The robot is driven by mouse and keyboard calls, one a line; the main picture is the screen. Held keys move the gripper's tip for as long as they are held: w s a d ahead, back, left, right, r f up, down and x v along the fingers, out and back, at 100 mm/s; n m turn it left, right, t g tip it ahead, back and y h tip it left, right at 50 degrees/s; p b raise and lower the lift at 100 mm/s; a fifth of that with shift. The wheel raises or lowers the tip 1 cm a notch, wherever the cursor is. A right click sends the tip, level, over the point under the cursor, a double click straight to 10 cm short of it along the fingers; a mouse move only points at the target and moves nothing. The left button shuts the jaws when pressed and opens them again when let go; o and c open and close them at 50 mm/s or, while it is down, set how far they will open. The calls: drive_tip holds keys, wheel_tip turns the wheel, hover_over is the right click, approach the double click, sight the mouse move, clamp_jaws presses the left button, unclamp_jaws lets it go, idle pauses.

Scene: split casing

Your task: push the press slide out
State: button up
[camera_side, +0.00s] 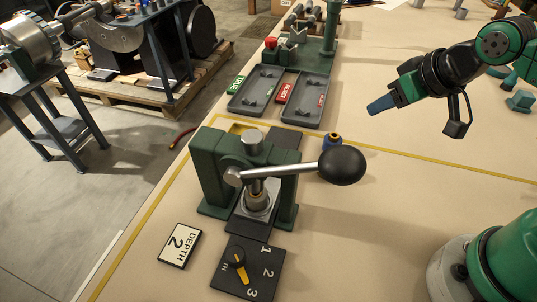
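The green arbor press (212,172) stands on the bench in the middle of the side view, with its lever pointing right to a black ball knob (342,165). A dark press slide (250,227) runs through the base, showing in front of the frame and behind it. A silver block (258,207) with a brass-coloured part sits on it under the ram. My gripper (376,107) has blue fingertips and hangs in the air at upper right, apart from the press. Its fingers overlap in this view, so any gap is hidden. I see nothing held.
A dial plate (262,273) and a DEPTH 2 card (180,245) lie in front of the press. A blue pot (332,140) stands behind the knob. Two grey trays (257,90) (305,100) lie farther back. The bench right of the press is clear.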

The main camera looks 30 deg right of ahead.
drive_tip(key=o, duration=0.4)
drive_tip(key=shift+w+a+r+g, duration=0.2)
drive_tip(key=shift+w+a+g, duration=0.05)
drive_tip(key=shift+w+a, duration=0.2)
drive_tip(key=shift+w+a+r+g, duration=0.2)
drive_tip(key=shift+w+a+g, duration=0.05)
drive_tip(key=shift+w+a, duration=0.2)
drive_tip(key=shift+c, duration=0.2)
drive_tip(key=w+a+f+g, duration=0.2)
drive_tip(key=a, duration=0.2)
drive_tip(key=w+a+f+g, duration=0.1)
drive_tip(key=w+a+g, duration=0.1)
drive_tip(key=a, duration=0.2)
drive_tip(key=w+a+f+g, duration=0.1)
drive_tip(key=w+a+f, duration=0.1)
drive_tip(key=a, duration=0.3)
drive_tip(key=shift+w+f+g, duration=0.25)
drive_tip(key=shift+f+g, duration=0.05)
drive_tip(key=shift+g, duration=0.1)
drive_tip(key=shift+a+f, duration=0.2)
drive_tip(key=shift+f, duration=2.75)
clamp_jaws()
drive_tip(key=shift+d, duration=0.1)
